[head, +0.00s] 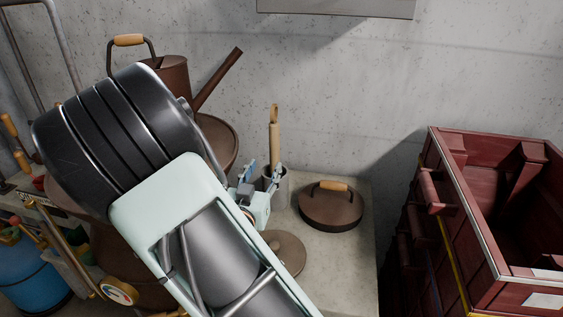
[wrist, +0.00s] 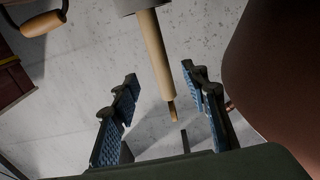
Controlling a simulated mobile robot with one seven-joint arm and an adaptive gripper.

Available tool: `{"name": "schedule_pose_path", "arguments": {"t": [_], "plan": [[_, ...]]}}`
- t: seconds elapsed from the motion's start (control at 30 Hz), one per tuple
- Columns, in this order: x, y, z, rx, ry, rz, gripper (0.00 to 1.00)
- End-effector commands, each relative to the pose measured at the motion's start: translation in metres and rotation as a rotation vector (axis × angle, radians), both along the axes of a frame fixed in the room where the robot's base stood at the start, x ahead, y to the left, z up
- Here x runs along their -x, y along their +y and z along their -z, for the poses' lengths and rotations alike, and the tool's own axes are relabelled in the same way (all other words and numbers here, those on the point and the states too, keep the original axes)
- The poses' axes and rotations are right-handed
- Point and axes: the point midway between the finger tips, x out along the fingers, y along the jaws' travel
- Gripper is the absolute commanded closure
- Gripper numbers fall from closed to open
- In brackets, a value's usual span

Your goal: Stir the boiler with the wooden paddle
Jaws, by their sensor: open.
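The wooden paddle (head: 274,135) stands upright in a grey holder (head: 281,190) on the bench, its top end up. In the wrist view the paddle (wrist: 155,55) hangs down from the top of the picture, and its end reaches between my fingers. My gripper (head: 263,176) is open beside the holder. In the wrist view my gripper (wrist: 163,105) has one finger on each side of the paddle, apart from it. The brown boiler (head: 222,140) stands at the left, mostly hidden by my arm. A brown rounded wall, probably the boiler (wrist: 285,75), shows at right in the wrist view.
A brown lid (head: 330,210) with a wooden handle lies right of the holder. A flat round disc (head: 288,252) lies nearer. A brown watering can (head: 172,72) stands behind my arm. A dark red crate (head: 478,230) stands at the right. A concrete wall closes the back.

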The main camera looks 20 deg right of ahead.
Motion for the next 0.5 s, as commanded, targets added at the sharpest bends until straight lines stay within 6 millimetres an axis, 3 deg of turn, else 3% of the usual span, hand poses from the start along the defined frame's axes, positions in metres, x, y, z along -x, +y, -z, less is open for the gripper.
{"name": "schedule_pose_path", "arguments": {"t": [0.3,0.5], "plan": [[-0.035,-0.022,0.001,-0.003,-0.003,-0.001,0.59],[-0.047,-0.031,0.001,-0.002,-0.002,-0.002,0.59]]}}
